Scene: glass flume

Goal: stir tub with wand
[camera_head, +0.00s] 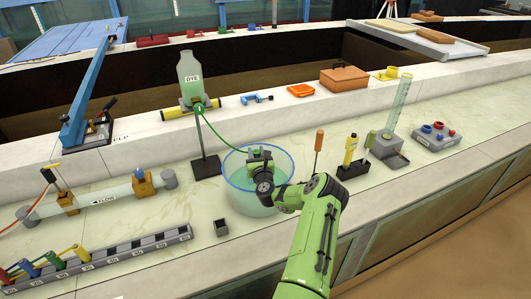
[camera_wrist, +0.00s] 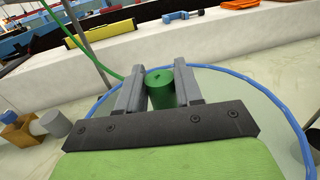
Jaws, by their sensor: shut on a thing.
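The tub (camera_head: 236,184) is round and see-through with a blue rim, standing on the pale counter. In the wrist view its blue rim (camera_wrist: 298,135) curves around my gripper. My gripper (camera_head: 260,163) is over the tub's opening, fingers pointing to its far side. In the wrist view its two grey fingers (camera_wrist: 160,76) are shut on the wand (camera_wrist: 160,92), whose green round top shows between them. A thin green hose (camera_wrist: 90,50) runs toward it. The wand's lower end is hidden, so I cannot tell how deep it reaches.
A dye bottle (camera_head: 191,75) on a stand (camera_head: 206,166) is behind the tub, linked by the hose. An orange-handled tool (camera_head: 318,142) and yellow tool (camera_head: 350,150) stand close at right. A clear flow pipe (camera_head: 105,197) lies left.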

